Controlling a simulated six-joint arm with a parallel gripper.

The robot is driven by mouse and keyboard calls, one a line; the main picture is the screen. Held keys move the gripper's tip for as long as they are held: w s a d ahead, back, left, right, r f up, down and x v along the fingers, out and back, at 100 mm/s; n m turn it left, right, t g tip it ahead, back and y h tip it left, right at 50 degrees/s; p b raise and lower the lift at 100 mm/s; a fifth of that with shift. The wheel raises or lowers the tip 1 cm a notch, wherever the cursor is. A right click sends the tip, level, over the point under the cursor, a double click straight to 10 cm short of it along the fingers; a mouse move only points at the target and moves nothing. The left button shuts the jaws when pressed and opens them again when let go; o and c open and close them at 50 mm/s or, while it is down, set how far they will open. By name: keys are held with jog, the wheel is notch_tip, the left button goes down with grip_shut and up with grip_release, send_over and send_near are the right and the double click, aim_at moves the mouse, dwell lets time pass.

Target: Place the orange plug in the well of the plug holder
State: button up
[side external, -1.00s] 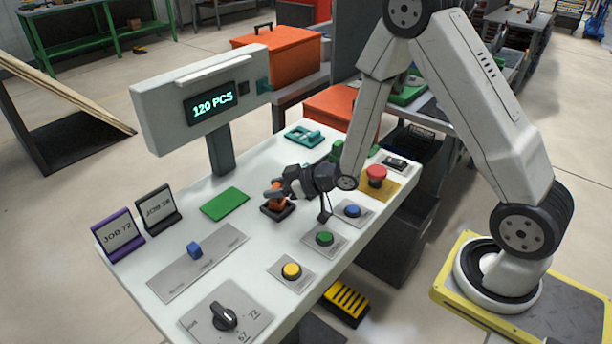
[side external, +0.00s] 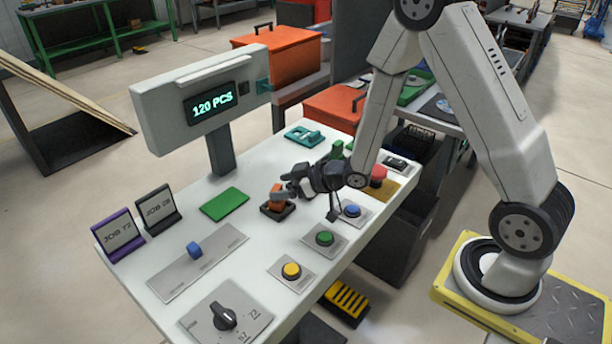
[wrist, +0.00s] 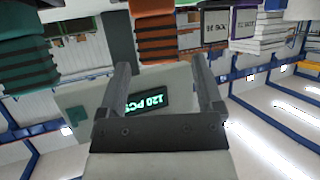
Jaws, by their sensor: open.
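The orange plug (side external: 276,193) stands in the black plug holder (side external: 279,209) on the white desk. Its lower end is hidden by the holder, so I cannot see how deep it sits. The ribbed orange plug (wrist: 155,35) also shows at the top of the wrist view, beyond my fingertips. My gripper (side external: 288,184) is open and empty, just right of the plug in the side view. In the wrist view its two fingers (wrist: 161,66) are spread apart, with nothing between them.
A display post (side external: 221,150), a green pad (side external: 225,203) and a blue-knobbed slider panel (side external: 195,262) stand left of the holder. Buttons, including a green one (side external: 325,238), lie in front. A ribbed green block (wrist: 28,55) shows left in the wrist view.

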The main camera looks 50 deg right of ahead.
jog(key=shift+v, duration=2.65)
jog(key=s+r+m+g+h, duration=0.2)
jog(key=s+m+g+h, duration=0.2)
jog(key=s+g, duration=0.5)
jog(key=s, duration=0.3)
jog(key=shift+a+r+m+h, duration=0.3)
jog(key=shift+r+h, duration=0.1)
